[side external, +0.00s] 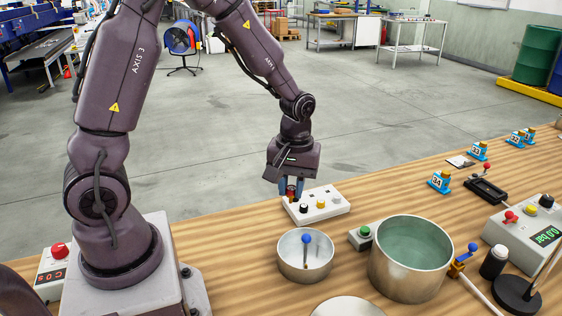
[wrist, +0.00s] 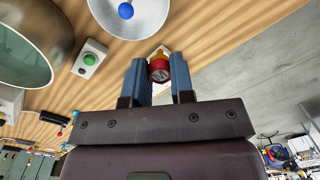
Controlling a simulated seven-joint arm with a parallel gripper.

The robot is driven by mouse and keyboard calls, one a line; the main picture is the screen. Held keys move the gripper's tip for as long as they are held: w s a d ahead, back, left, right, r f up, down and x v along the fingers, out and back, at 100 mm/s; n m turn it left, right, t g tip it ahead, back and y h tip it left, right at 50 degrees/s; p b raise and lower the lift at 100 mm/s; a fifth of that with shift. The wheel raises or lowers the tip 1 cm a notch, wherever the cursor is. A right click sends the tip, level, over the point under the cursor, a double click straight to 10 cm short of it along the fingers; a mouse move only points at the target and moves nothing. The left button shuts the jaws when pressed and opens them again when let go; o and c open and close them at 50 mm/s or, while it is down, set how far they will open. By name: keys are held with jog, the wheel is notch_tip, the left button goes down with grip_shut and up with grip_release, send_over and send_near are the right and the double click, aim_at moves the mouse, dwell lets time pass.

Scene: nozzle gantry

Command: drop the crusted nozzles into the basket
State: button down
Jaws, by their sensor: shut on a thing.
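My gripper (side external: 291,187) is shut on a red nozzle (wrist: 159,70) with a yellow part. The nozzle sits between the blue fingers in the wrist view. In the side view the fingers are at the left end of a white nozzle block (side external: 334,203), and I cannot tell whether the nozzle still touches it. The block also holds a black nozzle (side external: 304,208) and an amber one (side external: 320,205). Crust is too small to make out. A shallow metal bowl (side external: 287,262) holds a blue-knobbed stick (side external: 306,240). I cannot tell which vessel is the basket.
A large metal pot (side external: 398,283) with greenish liquid stands right of the bowl. A green-button box (side external: 361,238) sits between them. Another round metal vessel (side external: 347,308) is cut off at the front edge. Blue numbered holders (side external: 439,182) and a control box (side external: 525,232) stand at right.

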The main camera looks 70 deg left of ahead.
notch_tip(320, 180, down, 8)
jog(key=s+d+n, duration=0.1)
jog(key=d, duration=0.1)
jog(key=shift+s+d+n, duration=0.15)
jog(key=shift+d+n, duration=0.15)
jog(key=shift+d, duration=0.05)
dwell(0.3)
jog(key=c, duration=0.9)
grip_release()
jog(key=shift+r, duration=0.1)
notch_tip(320, 180, up, 13)
